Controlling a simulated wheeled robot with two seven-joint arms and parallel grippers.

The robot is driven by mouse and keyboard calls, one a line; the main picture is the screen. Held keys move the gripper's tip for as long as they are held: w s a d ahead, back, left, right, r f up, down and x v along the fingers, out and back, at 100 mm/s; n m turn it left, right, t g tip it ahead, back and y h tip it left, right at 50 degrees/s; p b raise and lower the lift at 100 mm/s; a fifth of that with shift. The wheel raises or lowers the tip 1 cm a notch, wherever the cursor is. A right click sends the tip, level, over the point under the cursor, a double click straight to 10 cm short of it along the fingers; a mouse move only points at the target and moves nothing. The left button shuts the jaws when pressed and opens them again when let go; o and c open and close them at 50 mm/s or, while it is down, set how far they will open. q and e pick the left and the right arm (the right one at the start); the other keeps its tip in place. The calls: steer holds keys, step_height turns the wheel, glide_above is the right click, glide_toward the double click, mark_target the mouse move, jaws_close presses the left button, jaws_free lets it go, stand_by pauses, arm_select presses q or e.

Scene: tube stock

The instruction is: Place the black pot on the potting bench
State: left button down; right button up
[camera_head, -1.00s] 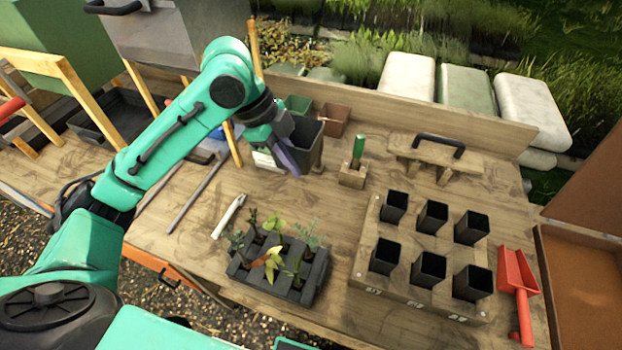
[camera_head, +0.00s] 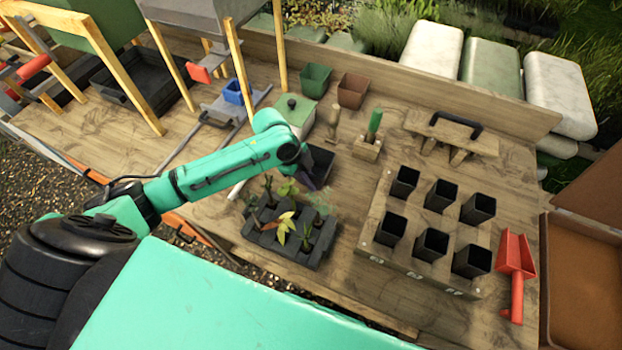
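The black pot (camera_head: 321,162) is at the middle of the potting bench (camera_head: 352,222), just behind the dark seedling tray (camera_head: 322,240). It is partly hidden by my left gripper (camera_head: 308,178), whose arm reaches in from the left. The gripper's fingers are at the pot's near left side and look closed on its wall. The arm hides part of the grip. I cannot tell whether the pot's base touches the bench. My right gripper is not in view.
Seedlings stand in the tray close in front of the pot. A wooden block holds several small black pots (camera_head: 441,195) to the right. A green-lidded box (camera_head: 296,112), a green-handled tool (camera_head: 374,124) and a brown pot (camera_head: 352,90) stand behind. A red scoop (camera_head: 515,262) lies far right.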

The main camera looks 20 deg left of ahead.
arm_select(q)
steer(key=shift+w, duration=0.1)
steer(key=c, duration=1.1)
jaws_free()
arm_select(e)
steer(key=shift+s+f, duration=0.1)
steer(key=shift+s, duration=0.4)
arm_select(q)
steer(key=b+v, duration=0.1)
steer(key=v, duration=1.1)
steer(key=shift+r+b, duration=0.1)
steer(key=shift+b, duration=0.25)
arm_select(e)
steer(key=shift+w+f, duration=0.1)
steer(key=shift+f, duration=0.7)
